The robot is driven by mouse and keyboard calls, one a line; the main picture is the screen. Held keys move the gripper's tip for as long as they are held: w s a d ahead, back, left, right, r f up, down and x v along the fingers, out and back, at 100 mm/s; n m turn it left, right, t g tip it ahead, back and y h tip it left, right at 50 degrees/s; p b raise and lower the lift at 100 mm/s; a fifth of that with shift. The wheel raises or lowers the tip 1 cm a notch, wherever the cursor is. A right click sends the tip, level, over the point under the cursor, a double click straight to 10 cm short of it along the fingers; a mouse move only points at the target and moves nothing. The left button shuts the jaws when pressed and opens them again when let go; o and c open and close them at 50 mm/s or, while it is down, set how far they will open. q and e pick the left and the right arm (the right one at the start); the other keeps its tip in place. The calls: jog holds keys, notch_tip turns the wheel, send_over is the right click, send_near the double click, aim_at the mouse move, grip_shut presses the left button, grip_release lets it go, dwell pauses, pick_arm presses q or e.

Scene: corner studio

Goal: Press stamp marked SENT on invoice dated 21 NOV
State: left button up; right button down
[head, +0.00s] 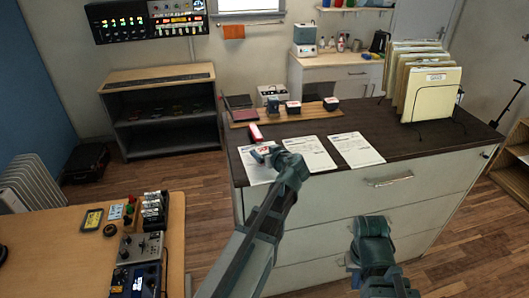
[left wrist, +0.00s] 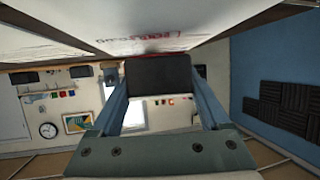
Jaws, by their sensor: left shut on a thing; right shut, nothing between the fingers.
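Three white invoices lie in a row on the dark top of the drawer cabinet: a left one (head: 256,172), a middle one (head: 312,153) and a right one (head: 356,149). Their dates are too small to read. My left gripper (head: 264,154) is over the left invoice, shut on a dark block-like stamp (left wrist: 158,75). The stamp is mostly hidden in the head view; its label cannot be read. Red lettering (left wrist: 160,46) shows on the white paper by the stamp in the left wrist view. My right gripper (head: 372,228) is shut and empty before the drawer fronts.
A red object (head: 256,133) lies just behind the left invoice. A wooden board (head: 312,110) with several dark stamp-like items is further back. A file rack (head: 432,95) stands at the right. A workbench (head: 70,240) with devices is at lower left.

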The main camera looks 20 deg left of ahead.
pick_arm(q)
jog(key=shift+r+p, duration=2.45)
jog(key=shift+r, duration=0.35)
jog(key=shift+f, duration=0.2)
